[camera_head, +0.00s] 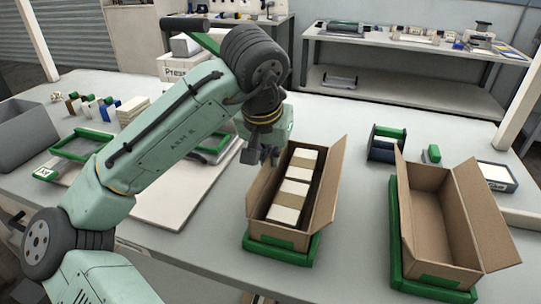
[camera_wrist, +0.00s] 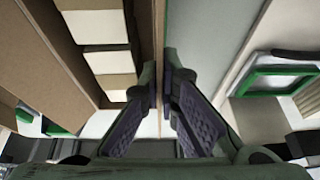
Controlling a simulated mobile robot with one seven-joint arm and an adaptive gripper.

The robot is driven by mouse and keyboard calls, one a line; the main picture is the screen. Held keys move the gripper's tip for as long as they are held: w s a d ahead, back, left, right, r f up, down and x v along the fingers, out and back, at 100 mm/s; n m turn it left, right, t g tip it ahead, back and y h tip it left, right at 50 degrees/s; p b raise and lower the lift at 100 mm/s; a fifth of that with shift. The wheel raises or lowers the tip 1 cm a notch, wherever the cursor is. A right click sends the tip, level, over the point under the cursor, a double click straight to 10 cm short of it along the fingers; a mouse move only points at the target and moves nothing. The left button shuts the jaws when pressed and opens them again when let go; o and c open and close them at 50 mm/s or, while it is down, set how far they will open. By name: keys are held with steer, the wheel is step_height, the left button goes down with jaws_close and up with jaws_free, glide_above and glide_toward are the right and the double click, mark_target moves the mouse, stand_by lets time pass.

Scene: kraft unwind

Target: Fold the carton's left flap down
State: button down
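The carton (camera_head: 325,190) in the middle of the table is brown and open at the top, with pale blocks (camera_head: 292,188) in a row inside. Its right flap stands up and leans outward. Its left flap (camera_wrist: 160,30) shows nearly edge-on in the wrist view, as a thin brown strip. My gripper (camera_head: 268,158) is at the carton's left side, near the far end. In the wrist view my gripper (camera_wrist: 161,75) has its fingertips close together, one on each side of the left flap, with little or no gap. The pale blocks also show there, left of the fingers.
A green tray (camera_head: 283,250) lies under the carton. A second, empty open carton (camera_head: 432,215) stands to the right on another green tray. Small bins and blocks stand behind it. A pale board (camera_head: 172,208) and green frames (camera_head: 82,145) lie to the left.

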steer(key=shift+d, duration=0.1)
steer(key=shift+s+d+f+m+t+y+b, duration=0.15)
steer(key=shift+d+f+m+t+y+b, duration=0.3)
steer(key=shift+y, duration=1.05)
steer(key=shift+s+d+m+t+y+b, duration=0.25)
steer(key=shift+d+t+y+b, duration=0.4)
steer(key=shift+y, duration=0.85)
steer(key=shift+s+d+f+m+t+y+b, duration=0.1)
steer(key=shift+d+f+m+t+y+b, duration=0.45)
steer(key=shift+y, duration=0.95)
steer(key=shift+a+r, duration=0.25)
steer(key=shift+r, duration=0.05)
steer(key=c, duration=1.8)
jaws_free()
steer(key=shift+c, duration=0.2)
steer(key=shift+r+p, duration=0.1)
steer(key=shift+p, duration=0.2)
